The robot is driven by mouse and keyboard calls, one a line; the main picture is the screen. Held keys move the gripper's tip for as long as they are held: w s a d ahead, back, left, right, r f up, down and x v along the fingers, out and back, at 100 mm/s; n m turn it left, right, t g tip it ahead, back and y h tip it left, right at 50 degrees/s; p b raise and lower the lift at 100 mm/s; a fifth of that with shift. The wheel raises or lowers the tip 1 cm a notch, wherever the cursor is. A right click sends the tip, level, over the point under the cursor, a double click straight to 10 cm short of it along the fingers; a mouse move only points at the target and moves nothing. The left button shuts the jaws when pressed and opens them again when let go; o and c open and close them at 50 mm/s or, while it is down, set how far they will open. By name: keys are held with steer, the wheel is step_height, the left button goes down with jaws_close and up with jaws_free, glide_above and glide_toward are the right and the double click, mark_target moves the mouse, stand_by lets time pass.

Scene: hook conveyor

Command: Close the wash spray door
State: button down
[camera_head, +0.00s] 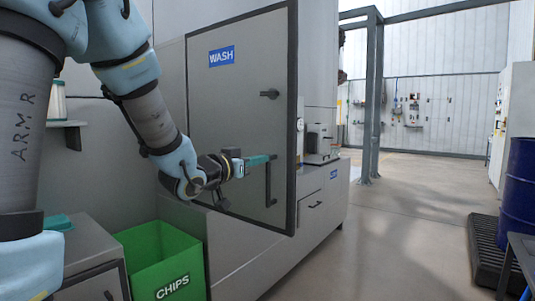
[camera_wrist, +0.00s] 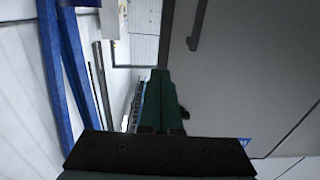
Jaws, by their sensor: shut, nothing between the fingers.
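The wash spray door (camera_head: 228,115) is a grey panel with a dark frame and a blue WASH label. It stands swung out from the machine, its right edge nearest me. It has a small dark latch (camera_head: 269,94) and a vertical dark bar handle (camera_head: 268,185) near its right edge. My gripper (camera_head: 270,158) has green fingers, shut and empty, at the door's face beside the top of the bar handle. Whether they touch the door, I cannot tell. In the wrist view the shut fingers (camera_wrist: 160,75) point ahead, with a grey panel (camera_wrist: 250,70) to their right.
A green CHIPS bin (camera_head: 160,255) stands below my arm at the left, beside a grey cabinet (camera_head: 90,245). Grey drawers (camera_head: 315,205) lie behind the door's right edge. A blue drum (camera_head: 520,180) and a dark pallet (camera_head: 487,250) are at the right. The floor between is clear.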

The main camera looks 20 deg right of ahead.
mark_target(293, 152)
steer(key=p+x, duration=0.3)
steer(key=x, duration=0.9)
steer(key=shift+w+d+r+p, duration=0.1)
steer(key=shift+w+d+p, duration=0.1)
steer(key=shift+d+p, duration=0.1)
steer(key=shift+w+d, duration=0.2)
steer(key=shift+d, duration=0.2)
steer(key=shift+d, duration=0.1)
